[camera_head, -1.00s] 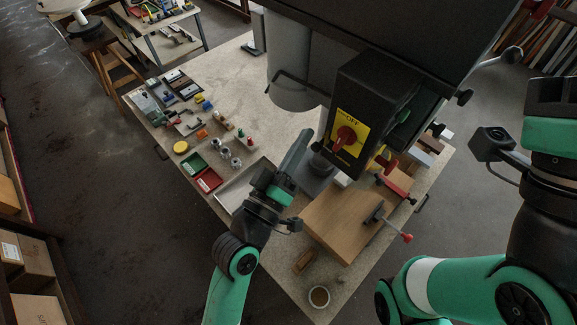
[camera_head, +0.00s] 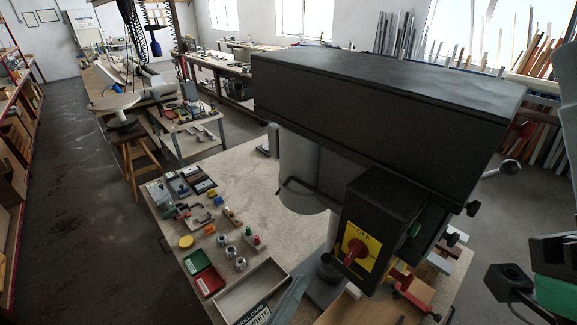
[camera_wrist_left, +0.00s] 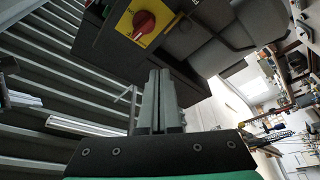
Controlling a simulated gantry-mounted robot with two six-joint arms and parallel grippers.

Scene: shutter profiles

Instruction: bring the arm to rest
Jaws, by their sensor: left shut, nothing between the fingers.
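My left gripper (camera_head: 290,300) shows at the bottom edge of the head view, with only its grey fingers in frame. It stands over the front of the workbench, beside the grey tray and left of the drill press (camera_head: 385,125). In the left wrist view the fingers (camera_wrist_left: 158,100) are shut together with nothing between them. The drill press's yellow switch plate with its red knob (camera_wrist_left: 144,22) shows beyond the fingertips. Part of my right arm (camera_head: 555,290) shows at the right edge; its fingers cannot be made out.
The drill press head fills the middle of the head view. A shallow tray (camera_head: 225,302), green box (camera_head: 195,262), red box (camera_head: 209,282) and several small parts lie on the bench's left side. Bare bench (camera_head: 245,185) lies behind them. A wooden stool (camera_head: 128,150) stands at far left.

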